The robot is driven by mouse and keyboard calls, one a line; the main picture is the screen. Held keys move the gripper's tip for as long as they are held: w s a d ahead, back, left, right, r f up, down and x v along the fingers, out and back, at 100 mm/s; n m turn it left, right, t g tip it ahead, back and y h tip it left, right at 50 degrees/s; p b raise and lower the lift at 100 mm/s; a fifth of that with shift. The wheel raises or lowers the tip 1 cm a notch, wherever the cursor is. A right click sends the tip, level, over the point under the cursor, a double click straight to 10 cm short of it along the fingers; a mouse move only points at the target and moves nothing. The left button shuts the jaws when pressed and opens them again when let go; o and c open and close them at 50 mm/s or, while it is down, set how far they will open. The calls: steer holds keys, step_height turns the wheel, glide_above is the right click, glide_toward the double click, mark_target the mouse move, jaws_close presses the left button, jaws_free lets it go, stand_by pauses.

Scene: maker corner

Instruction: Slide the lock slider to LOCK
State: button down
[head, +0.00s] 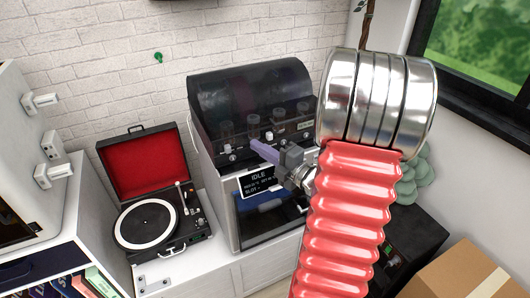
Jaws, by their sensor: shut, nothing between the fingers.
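The machine (208,152) is a white cabinet with a dark see-through lid (250,90) and a small black display (257,182) that reads IDLE. A row of small round light knobs or fittings (232,157) runs along its front, below the lid. I cannot make out which part is the lock slider or read a LOCK mark. My gripper (256,147) has purple fingers, which are shut and empty. They point left in front of the machine, above the display. I cannot tell whether they touch it. My gripper and wrist cover part of the front's right side.
An open record player (147,224) with a red-lined lid stands left of the machine on a white cabinet. A white unit with handles (52,145) is at the far left. A cardboard box (462,275) is at the lower right. A window (482,50) is at the upper right.

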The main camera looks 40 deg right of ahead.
mark_target(269, 136)
steer(key=shift+w+a, duration=0.1)
steer(key=shift+w, duration=0.3)
steer(key=shift+d, duration=0.35)
steer(key=shift+s+d, duration=0.3)
steer(key=shift+d, duration=0.55)
steer(key=shift+s+d, duration=0.25)
steer(key=shift+d, duration=0.55)
